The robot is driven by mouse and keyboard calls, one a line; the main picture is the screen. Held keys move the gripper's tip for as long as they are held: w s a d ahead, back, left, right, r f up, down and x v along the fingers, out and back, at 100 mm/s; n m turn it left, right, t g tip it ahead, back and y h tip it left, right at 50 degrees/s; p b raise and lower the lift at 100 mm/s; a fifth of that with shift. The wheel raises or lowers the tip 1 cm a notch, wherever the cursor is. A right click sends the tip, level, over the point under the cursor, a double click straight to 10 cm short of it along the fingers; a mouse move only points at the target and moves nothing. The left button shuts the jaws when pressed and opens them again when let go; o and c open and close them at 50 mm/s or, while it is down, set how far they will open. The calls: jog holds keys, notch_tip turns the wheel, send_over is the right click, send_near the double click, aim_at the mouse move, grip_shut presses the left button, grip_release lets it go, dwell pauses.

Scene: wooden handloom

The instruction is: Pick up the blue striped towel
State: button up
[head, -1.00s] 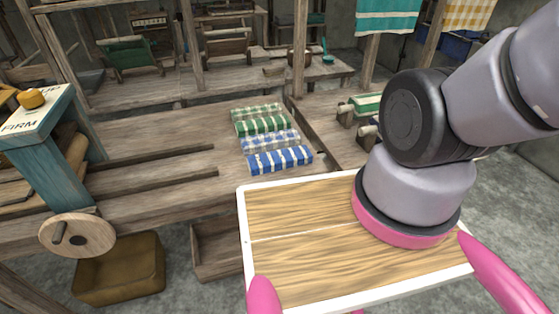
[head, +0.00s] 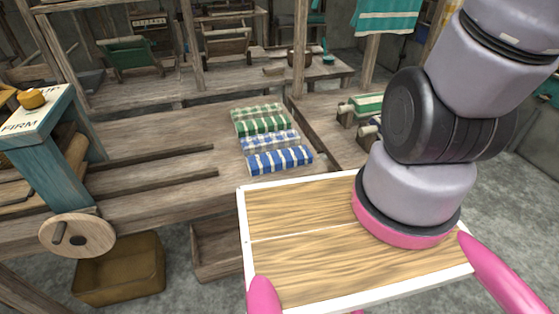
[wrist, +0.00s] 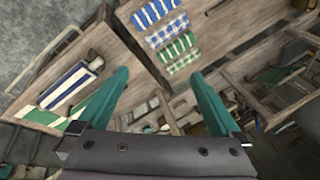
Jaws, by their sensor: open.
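The blue striped towel (head: 280,160) lies folded on the wooden loom bench, nearest me in a row of folded towels. It also shows at the top of the wrist view (wrist: 154,13), beyond my fingers. My gripper (wrist: 160,74) shows only in the wrist view. Its two teal fingers are spread wide, with nothing between them. The towel lies ahead of the fingertips and apart from them.
Behind the blue striped towel lie a blue checked towel (head: 269,141), a green striped towel (head: 262,125) and a green checked towel (head: 257,110). A striped cloth roll (wrist: 68,86) is at left in the wrist view. Wooden posts and rails surround the bench.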

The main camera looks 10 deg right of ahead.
jog(key=w+d+f+m+g+y, duration=0.2)
jog(key=w+f, duration=0.3)
jog(key=f, duration=0.5)
jog(key=w+d+f+m+g+y, duration=0.25)
jog(key=w+f, duration=0.25)
jog(key=f, duration=0.4)
jog(key=m+y, duration=0.6)
jog(key=y, duration=0.1)
send_near(289, 154)
jog(key=shift+w+d+r+g, duration=0.15)
jog(key=shift+d+r+g, duration=0.25)
jog(key=shift+d, duration=0.4)
jog(key=shift+a+f, duration=0.15)
jog(key=shift+f, duration=0.1)
jog(key=x, duration=0.4)
jog(key=shift+a+f, duration=0.2)
jog(key=x, duration=0.6)
jog(key=shift+a+r, duration=0.1)
jog(key=shift+a, duration=0.2)
